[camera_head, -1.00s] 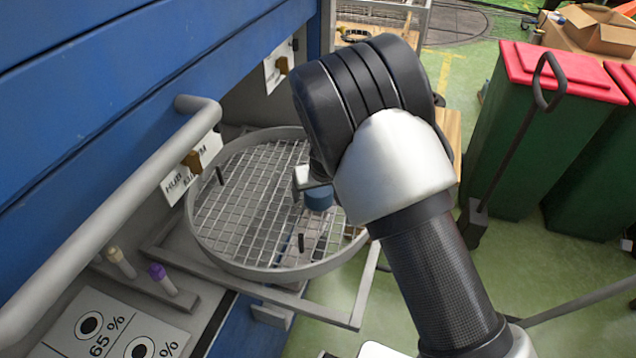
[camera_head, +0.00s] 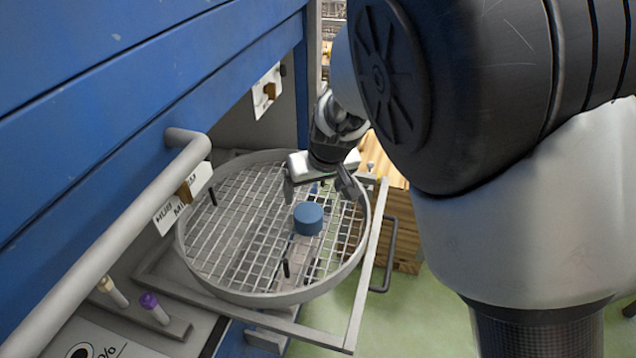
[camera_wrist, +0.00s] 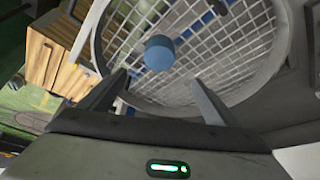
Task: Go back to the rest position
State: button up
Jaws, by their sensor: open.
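My gripper (camera_head: 322,186) is open and empty. In the head view it hangs over the right back part of a round wire-mesh tray (camera_head: 203,262) with a grey rim. A short blue cylinder (camera_head: 308,218) stands on the mesh, just in front of the fingers and apart from them. In the wrist view the blue cylinder (camera_wrist: 160,53) shows beyond the two fingers (camera_wrist: 155,97), with the mesh around it. My arm covers the right side of the head view.
A blue cabinet with a grey bar handle (camera_head: 120,235) stands at the left. Two capped tubes, one purple-capped (camera_head: 154,308), sit in a rack in front of the tray. A wooden crate (camera_head: 402,225) stands behind and right of the tray. Thin dark pegs rise from the mesh.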

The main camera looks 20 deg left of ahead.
dwell(0.4)
jog(key=s+d+r+m+p, duration=0.1)
jog(key=d+r+m, duration=0.1)
jog(key=d+r, duration=0.6)
jog(key=s+d+r+m+p, duration=0.1)
jog(key=s+d+r+m, duration=0.1)
jog(key=d+r, duration=0.7)
jog(key=s+d+r+m+t+h+p, duration=0.1)
jog(key=s+d+r+m, duration=0.1)
jog(key=s+d, duration=0.5)
jog(key=s+d+r+m+t+h+p, duration=0.1)
jog(key=s+d+m+h, duration=0.1)
jog(key=s+d, duration=0.5)
jog(key=d, duration=0.6)
jog(key=shift+d+r+m, duration=0.15)
jog(key=shift+r+m, duration=0.15)
jog(key=shift+r, duration=0.1)
